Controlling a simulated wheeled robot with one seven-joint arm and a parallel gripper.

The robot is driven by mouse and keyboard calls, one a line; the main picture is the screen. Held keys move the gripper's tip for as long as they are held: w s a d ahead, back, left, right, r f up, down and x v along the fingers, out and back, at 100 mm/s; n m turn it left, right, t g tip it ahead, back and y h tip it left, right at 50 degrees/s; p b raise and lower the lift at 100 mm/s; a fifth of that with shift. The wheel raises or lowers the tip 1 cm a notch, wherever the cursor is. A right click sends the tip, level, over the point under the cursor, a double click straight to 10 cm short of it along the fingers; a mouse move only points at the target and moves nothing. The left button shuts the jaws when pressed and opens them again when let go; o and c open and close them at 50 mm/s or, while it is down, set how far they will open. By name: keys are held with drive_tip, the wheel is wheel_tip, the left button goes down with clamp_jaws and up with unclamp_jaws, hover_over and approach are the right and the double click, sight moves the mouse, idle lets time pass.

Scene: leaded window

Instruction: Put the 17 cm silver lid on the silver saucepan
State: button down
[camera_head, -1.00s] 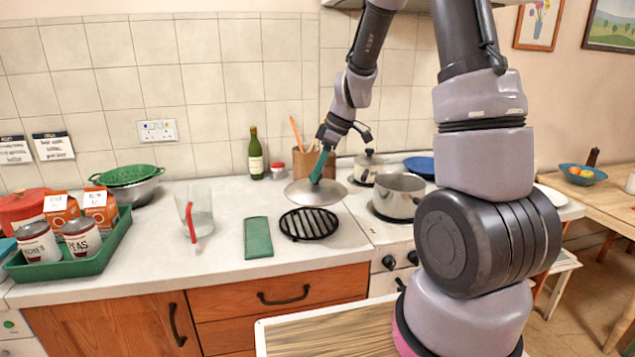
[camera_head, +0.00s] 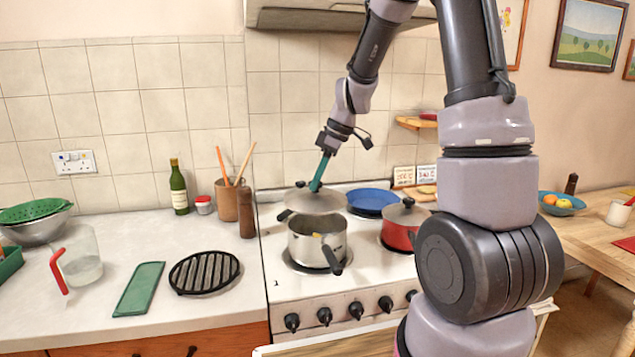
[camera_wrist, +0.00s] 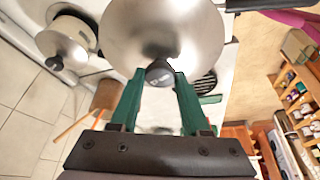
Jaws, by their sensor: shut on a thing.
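The silver lid (camera_head: 322,200) hangs level from my gripper (camera_head: 316,187), whose green fingers are shut on its dark knob. In the wrist view the lid (camera_wrist: 150,30) fills the upper middle, with the knob between the fingertips (camera_wrist: 160,76). The silver saucepan (camera_head: 312,247) stands on the front left of the hob, its dark handle pointing towards the front right. In the head view the lid appears above the pan's back rim, and much of the pan's opening shows. The lid seems apart from the pan; the exact gap is unclear. The lid hides most of what is beneath it in the wrist view.
A lidded silver pot (camera_wrist: 62,45) stands behind the lid. A pepper mill (camera_head: 246,212), utensil pot (camera_head: 227,200) and black trivet (camera_head: 204,272) are on the counter at left.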

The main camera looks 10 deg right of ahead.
sight(324, 192)
drive_tip(key=shift+d, duration=0.25)
drive_tip(key=shift+d+f, duration=0.1)
drive_tip(key=shift+f, duration=2.65)
drive_tip(key=shift+f, duration=0.6)
drive_tip(key=shift+c, duration=1.5)
unclamp_jaws()
drive_tip(key=shift+o, duration=0.3)
drive_tip(key=shift+o, duration=1.2)
